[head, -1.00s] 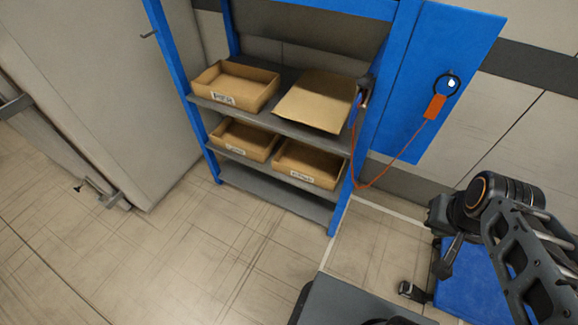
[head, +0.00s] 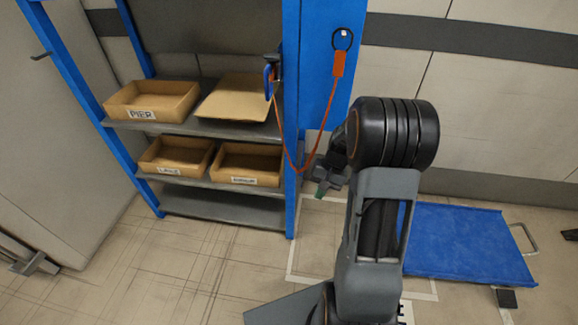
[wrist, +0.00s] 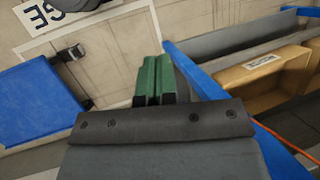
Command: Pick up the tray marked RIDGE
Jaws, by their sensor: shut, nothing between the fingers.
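Open cardboard trays sit on a blue-framed rack. The upper left tray (head: 172,98) is labelled PIER. The lower left tray (head: 165,157) and the lower right tray (head: 235,165) have labels too small to read with certainty, so I cannot tell which one is RIDGE. A tray with a blurred label (wrist: 262,75) also shows in the wrist view. My gripper (head: 321,190) is just right of the rack's right post, apart from the trays. Its green fingers (wrist: 152,80) are together in the wrist view, with nothing between them.
A flat cardboard piece (head: 234,100) lies on the upper shelf. An orange cord (head: 322,135) hangs beside the rack's right post (head: 291,120). A blue platform cart (head: 465,245) stands at right. The floor in front of the rack is clear.

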